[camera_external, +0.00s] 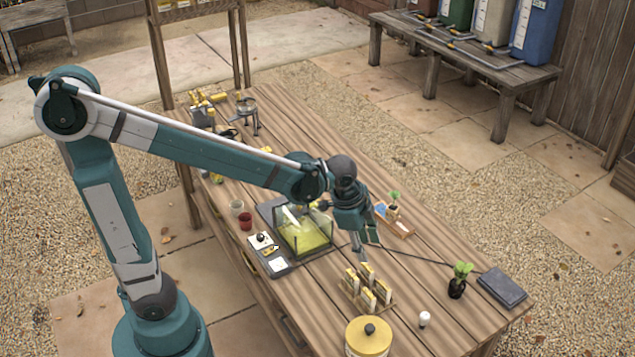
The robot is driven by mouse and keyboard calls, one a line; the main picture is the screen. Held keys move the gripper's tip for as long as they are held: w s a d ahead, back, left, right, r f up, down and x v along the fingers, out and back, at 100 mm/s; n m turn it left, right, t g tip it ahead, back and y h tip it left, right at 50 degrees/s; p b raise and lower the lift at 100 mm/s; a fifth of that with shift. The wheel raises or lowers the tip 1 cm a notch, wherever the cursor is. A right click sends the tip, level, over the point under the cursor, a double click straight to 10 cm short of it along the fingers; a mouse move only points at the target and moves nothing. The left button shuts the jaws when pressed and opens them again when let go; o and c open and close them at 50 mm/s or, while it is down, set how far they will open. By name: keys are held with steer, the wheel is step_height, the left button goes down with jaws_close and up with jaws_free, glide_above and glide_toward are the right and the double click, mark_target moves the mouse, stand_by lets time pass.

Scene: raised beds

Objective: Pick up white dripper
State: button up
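A small white piece with a rounded top (425,319), which looks like the white dripper, stands on the wooden table near its front right. It is too small to make out in detail. My gripper (366,243) hangs over the middle of the table, up and to the left of the white piece and well apart from it. Its fingers point down with a gap between them, and nothing shows in them.
A rack of yellow-and-white pieces (367,290) stands below my gripper. A yellow lidded pot (369,338) is left of the white piece. A potted seedling (458,281) and a dark book (502,288) are right. A glass tank (304,235) stands left.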

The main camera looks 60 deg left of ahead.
steer(key=w+d+f+m+g+p, duration=0.1)
steer(key=w+d+f+m+p, duration=0.15)
steer(key=d, duration=0.25)
steer(key=w+d+f+m+g+p, duration=0.1)
steer(key=w+d+f+m+p, duration=0.1)
steer(key=w+d+m, duration=0.3)
steer(key=m+g+p, duration=0.1)
steer(key=m+p, duration=0.1)
steer(key=p, duration=0.1)
glide_above(426, 316)
steer(key=a, duration=0.2)
steer(key=shift+n+y, duration=0.25)
steer(key=shift+y, duration=0.15)
steer(key=f, duration=0.6)
steer(key=shift+s+d+f, duration=0.15)
steer(key=shift+d, duration=0.1)
steer(key=shift+d+f, duration=0.4)
steer(key=shift+d, duration=0.05)
steer(key=shift+f, duration=0.1)
steer(key=shift+f, duration=1.25)
steer(key=shift+d+f, duration=0.15)
steer(key=shift+f, duration=1.15)
steer(key=shift+d+f, duration=0.1)
steer(key=shift+f, duration=1.2)
